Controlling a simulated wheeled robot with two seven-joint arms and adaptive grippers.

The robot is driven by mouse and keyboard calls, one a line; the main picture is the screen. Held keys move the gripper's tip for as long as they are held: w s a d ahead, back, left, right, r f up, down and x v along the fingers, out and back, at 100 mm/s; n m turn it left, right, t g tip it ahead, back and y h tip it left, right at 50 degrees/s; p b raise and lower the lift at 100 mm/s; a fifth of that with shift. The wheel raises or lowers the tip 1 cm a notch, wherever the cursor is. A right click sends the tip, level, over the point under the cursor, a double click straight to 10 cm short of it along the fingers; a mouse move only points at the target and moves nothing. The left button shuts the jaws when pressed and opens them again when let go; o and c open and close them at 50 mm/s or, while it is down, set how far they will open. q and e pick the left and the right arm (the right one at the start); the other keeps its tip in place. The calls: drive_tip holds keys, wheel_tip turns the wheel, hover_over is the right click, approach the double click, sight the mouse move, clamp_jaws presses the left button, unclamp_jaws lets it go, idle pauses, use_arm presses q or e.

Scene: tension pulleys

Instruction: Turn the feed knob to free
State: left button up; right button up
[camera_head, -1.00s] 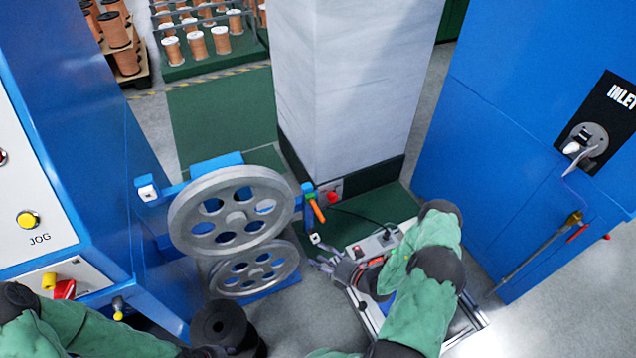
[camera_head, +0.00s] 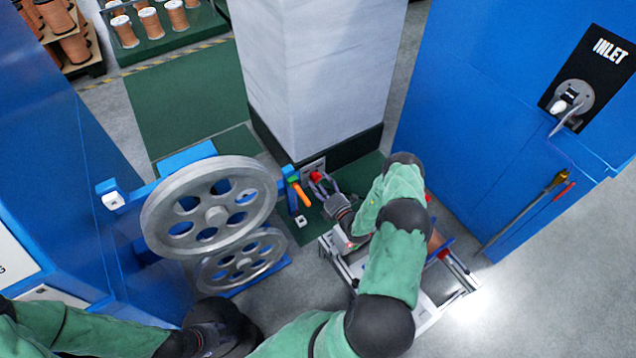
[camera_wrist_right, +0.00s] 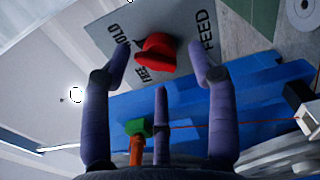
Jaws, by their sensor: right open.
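The red feed knob (camera_head: 316,176) sits on a small plate low on the grey column in the head view. The right wrist view shows the knob (camera_wrist_right: 156,52) up close on a grey plate (camera_wrist_right: 106,40) lettered FEED, HOLD and FREE. Its red grip lies beside the word FREE, but I cannot tell exactly which mark it points to. My right gripper (camera_head: 331,185) is open just in front of the knob. In the wrist view its fingers (camera_wrist_right: 158,72) are spread to either side of it, with no contact visible.
An orange handle on a green block (camera_head: 301,193) stands just left of the knob. Large grey pulleys (camera_head: 215,207) are further left. A blue cabinet with an INLET panel (camera_head: 590,75) is at right. A low metal frame (camera_head: 425,312) lies under my right arm.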

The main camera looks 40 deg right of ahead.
drive_tip(key=shift+w+d, duration=0.1)
drive_tip(key=shift+w, duration=1)
drive_tip(key=c, duration=1.1)
drive_tip(key=shift+n, duration=0.3)
drive_tip(key=shift+s+f+n, duration=0.1)
drive_tip(key=shift+n, duration=0.8)
drive_tip(key=n, duration=0.5)
drive_tip(key=shift+a, duration=0.2)
drive_tip(key=n, duration=0.4)
drive_tip(key=shift+n+p, duration=0.4)
drive_tip(key=shift+f+n, duration=0.1)
drive_tip(key=shift+n, duration=1.7)
